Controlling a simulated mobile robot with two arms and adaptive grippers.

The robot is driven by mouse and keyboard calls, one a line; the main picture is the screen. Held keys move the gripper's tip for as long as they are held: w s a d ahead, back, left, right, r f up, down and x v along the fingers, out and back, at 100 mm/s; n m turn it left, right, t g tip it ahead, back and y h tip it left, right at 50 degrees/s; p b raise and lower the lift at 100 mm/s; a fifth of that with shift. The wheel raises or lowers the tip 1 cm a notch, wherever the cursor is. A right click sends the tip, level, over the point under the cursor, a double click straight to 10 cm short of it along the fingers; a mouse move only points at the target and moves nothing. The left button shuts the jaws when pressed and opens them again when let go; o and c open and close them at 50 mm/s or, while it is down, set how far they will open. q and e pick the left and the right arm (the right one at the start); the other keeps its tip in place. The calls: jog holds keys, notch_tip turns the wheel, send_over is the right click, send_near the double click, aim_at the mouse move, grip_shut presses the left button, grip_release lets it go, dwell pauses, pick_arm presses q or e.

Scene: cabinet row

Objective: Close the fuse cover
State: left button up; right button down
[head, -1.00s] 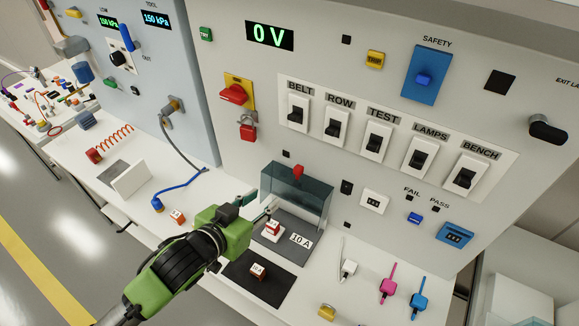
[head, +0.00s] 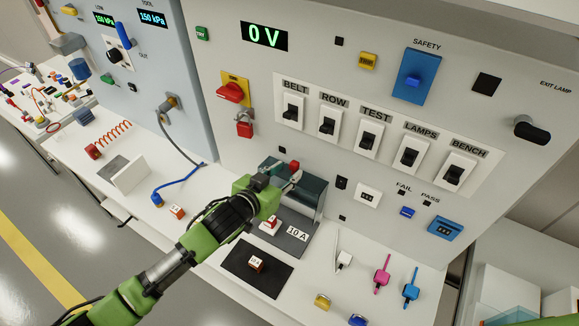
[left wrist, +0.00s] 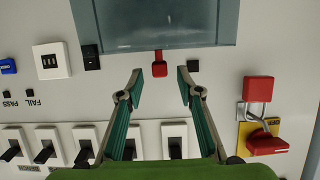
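The smoky, see-through fuse cover (head: 312,192) stands raised against the panel behind the fuse base (head: 292,240) marked 10 A. Its red tab (head: 294,165) is at the top. In the left wrist view, which is upside down, the cover (left wrist: 165,25) is at the top and the red tab (left wrist: 159,69) points down from its edge. My left gripper (head: 284,172) is at the tab, partly hiding the cover. Its fingers (left wrist: 160,80) are open, one on each side of the tab, with visible gaps. A red-and-white fuse (head: 270,222) sits uncovered on the base. My right gripper is not in view.
A black mat (head: 240,275) with a small fuse block (head: 256,262) lies in front. Another block (head: 177,212) is to the left. A red switch with a padlock (head: 244,128) and a row of switches (head: 367,138) are on the panel above.

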pick_arm(q)
jog(key=shift+x, duration=0.9)
jog(key=shift+w+d+f, duration=0.15)
jog(key=shift+w+d, duration=0.1)
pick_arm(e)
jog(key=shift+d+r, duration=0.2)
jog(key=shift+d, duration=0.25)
pick_arm(q)
grip_shut()
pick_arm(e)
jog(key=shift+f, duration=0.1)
